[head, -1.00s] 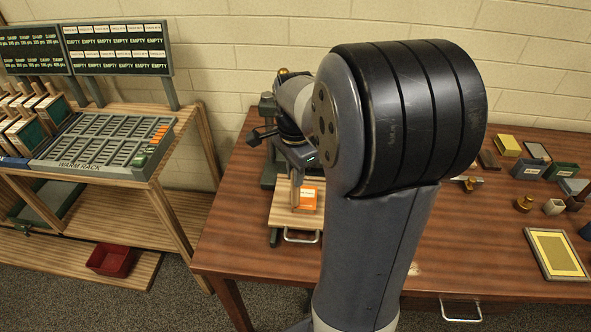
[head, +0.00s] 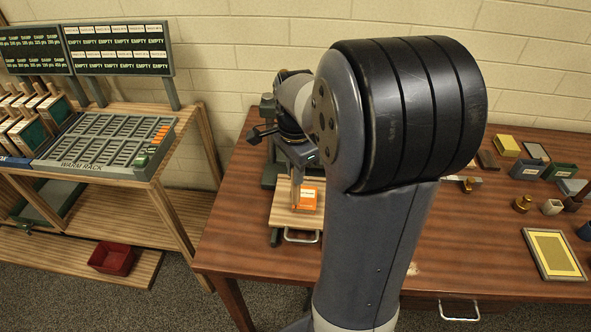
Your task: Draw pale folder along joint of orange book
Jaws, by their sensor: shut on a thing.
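The orange book (head: 307,199) lies on a pale wooden board (head: 283,214) of a dark press-like stand at the left end of the brown table. My gripper (head: 297,176) points down at the far-left edge of the book. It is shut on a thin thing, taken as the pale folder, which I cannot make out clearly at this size. Whether the folder touches the book's joint cannot be told. My own arm hides the table to the right of the book.
The warm rack (head: 105,143) stands on a wooden bench at left, with a red bin (head: 112,258) on its low shelf. A yellow framed tray (head: 555,254), small pots and boxes occupy the table's right side. A metal handle (head: 301,237) sits in front of the board.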

